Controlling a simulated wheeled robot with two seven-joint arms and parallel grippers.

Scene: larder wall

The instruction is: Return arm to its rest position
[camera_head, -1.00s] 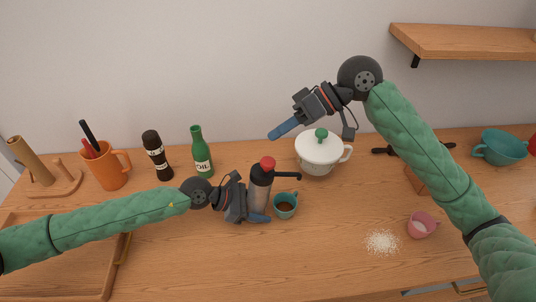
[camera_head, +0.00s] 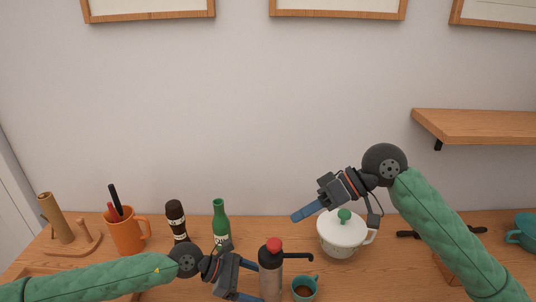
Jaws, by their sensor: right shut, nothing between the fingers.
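My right gripper (camera_head: 296,217) is raised in front of the wall. Its blue fingers are together and empty, pointing down and left, near the white lidded pot (camera_head: 342,240). My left gripper (camera_head: 254,279) is low over the counter, beside the dark flask (camera_head: 271,278) with a red top and side spout. Its blue fingers are apart next to the flask; I cannot tell whether they grip it. A teal cup (camera_head: 304,289) with brown contents stands right of the flask, cut by the bottom edge.
An orange mug (camera_head: 127,236) with utensils, a dark grinder (camera_head: 176,222) and a green bottle (camera_head: 220,222) stand at the back left. A wooden holder (camera_head: 72,246) is farther left. A wall shelf (camera_head: 480,127) and a teal bowl (camera_head: 522,233) are at right.

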